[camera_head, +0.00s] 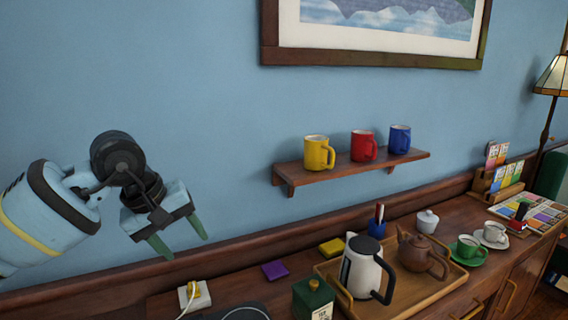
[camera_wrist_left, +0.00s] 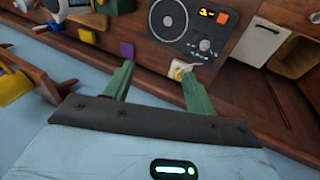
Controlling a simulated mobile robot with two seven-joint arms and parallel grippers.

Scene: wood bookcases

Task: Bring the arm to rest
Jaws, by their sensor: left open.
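My left gripper (camera_head: 178,242) hangs in the air at the left of the head view, in front of the blue wall and above the left end of the wooden cabinet top. Its two green fingers are apart with nothing between them. The left wrist view also shows the open fingers (camera_wrist_left: 155,83), with the cabinet top beyond them. My right gripper is in neither view.
A wall shelf (camera_head: 345,168) holds a yellow mug (camera_head: 316,153), a red mug (camera_head: 361,146) and a blue mug (camera_head: 399,139). A tray (camera_head: 455,279) on the cabinet bears a white kettle (camera_head: 359,270) and a brown teapot (camera_head: 414,254). The air around my left gripper is clear.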

